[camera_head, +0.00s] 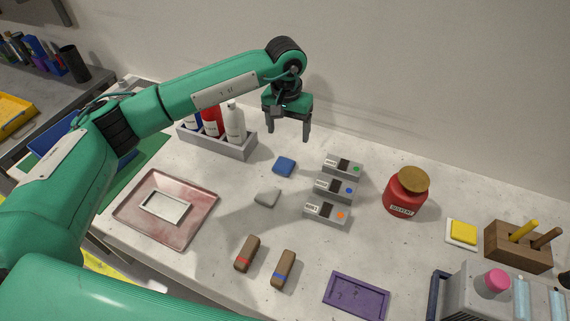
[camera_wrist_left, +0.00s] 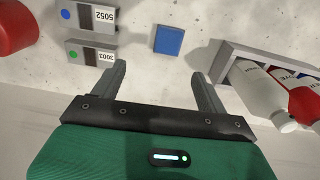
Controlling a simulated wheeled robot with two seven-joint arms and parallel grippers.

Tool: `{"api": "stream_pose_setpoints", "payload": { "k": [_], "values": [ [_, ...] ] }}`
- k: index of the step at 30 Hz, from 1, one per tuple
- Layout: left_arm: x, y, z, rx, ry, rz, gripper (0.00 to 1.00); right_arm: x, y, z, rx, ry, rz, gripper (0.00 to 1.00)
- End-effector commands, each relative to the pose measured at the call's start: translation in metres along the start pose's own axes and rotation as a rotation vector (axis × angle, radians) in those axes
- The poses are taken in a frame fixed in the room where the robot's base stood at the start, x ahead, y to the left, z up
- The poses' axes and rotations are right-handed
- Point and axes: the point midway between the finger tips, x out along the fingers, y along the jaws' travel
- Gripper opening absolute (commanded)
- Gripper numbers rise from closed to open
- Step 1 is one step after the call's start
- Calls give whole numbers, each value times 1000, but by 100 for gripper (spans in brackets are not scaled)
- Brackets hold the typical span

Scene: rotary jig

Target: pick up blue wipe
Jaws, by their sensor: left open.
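The blue wipe (camera_head: 284,166) is a small flat blue square lying on the light worktop, left of the labelled grey blocks. It also shows in the left wrist view (camera_wrist_left: 169,40), beyond the fingertips and between their lines. My left gripper (camera_head: 288,136) is open and empty, raised above the worktop and pointing down, with the wipe apart from it. Its two fingers also show in the left wrist view (camera_wrist_left: 157,75). My right gripper is not in view.
A grey rack (camera_head: 229,147) of bottles stands left of the wipe. Labelled grey blocks (camera_head: 333,188) and a red solvent jar (camera_head: 405,194) stand to the right. A grey wipe (camera_head: 267,198) lies nearer. A pinkish tray (camera_head: 190,229) is at the left. Bare worktop surrounds the blue wipe.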

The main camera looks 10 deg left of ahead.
Motion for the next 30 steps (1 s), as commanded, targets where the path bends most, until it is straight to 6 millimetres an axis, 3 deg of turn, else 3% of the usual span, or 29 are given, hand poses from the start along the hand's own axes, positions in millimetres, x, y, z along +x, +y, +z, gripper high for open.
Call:
{"api": "stream_pose_setpoints", "payload": {
  "k": [4,15,23,30],
  "values": [
    [8,-11,-2,10,-6,-43,75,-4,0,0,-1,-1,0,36],
    [74,-13,-1,9,-6,-39,75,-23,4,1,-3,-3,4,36],
    [90,-13,0,9,-7,-38,75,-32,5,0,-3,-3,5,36],
    [121,-16,2,8,-7,-37,75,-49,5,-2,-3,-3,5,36]
  ]
}}
